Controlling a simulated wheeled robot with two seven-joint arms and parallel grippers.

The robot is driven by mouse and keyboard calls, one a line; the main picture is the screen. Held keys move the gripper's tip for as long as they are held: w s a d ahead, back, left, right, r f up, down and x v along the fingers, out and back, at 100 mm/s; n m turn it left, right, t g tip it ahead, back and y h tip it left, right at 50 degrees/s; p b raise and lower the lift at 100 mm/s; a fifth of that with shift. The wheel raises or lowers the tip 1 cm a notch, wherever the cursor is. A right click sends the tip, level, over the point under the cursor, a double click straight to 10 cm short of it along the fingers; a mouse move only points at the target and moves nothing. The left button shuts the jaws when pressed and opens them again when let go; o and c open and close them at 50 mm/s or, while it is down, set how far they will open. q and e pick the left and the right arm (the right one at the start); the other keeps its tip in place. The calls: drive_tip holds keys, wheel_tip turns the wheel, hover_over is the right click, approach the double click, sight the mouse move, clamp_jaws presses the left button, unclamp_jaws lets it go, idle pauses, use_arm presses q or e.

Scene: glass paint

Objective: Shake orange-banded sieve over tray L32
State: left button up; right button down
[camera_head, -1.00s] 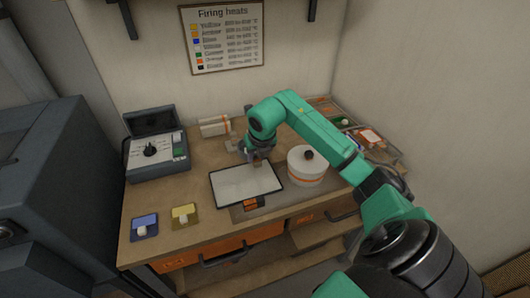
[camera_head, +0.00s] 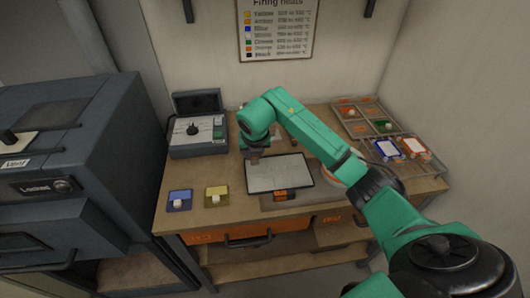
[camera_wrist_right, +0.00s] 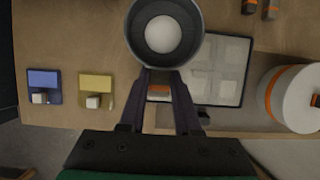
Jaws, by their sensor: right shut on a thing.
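My right gripper (camera_head: 254,155) is above the back left part of a dark-rimmed tray (camera_head: 308,179) of pale square tiles. The right wrist view shows its fingers (camera_wrist_right: 158,78) shut on what looks like the handle of a round dark sieve (camera_wrist_right: 137,48). A pale round patch shows inside the sieve. An orange and white piece (camera_wrist_right: 158,92) shows between the fingers, likely the handle's band. In that view the sieve overlaps the tray's (camera_wrist_right: 241,85) upper left side. No L32 label is readable. My left gripper is not in view.
A white drum with an orange band (camera_wrist_right: 291,99) stands right of the tray, mostly behind my arm in the head view. Blue (camera_head: 180,196) and yellow (camera_head: 216,191) cards lie left. A control box (camera_head: 199,136) stands behind them. A compartment rack (camera_head: 352,109) is back right.

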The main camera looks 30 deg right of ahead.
drive_tip(key=s+d+b, duration=0.2)
drive_tip(key=d+b, duration=0.1)
drive_tip(key=d, duration=0.5)
drive_tip(key=s+d+b, duration=0.3)
drive_tip(key=d, duration=0.4)
drive_tip(key=shift+s+d, duration=0.25)
drive_tip(key=shift+d, duration=0.15)
drive_tip(key=shift+r, duration=0.15)
wheel_tip(320, 180, up, 5)
drive_tip(key=p, duration=0.3)
drive_tip(key=shift+p, duration=0.3)
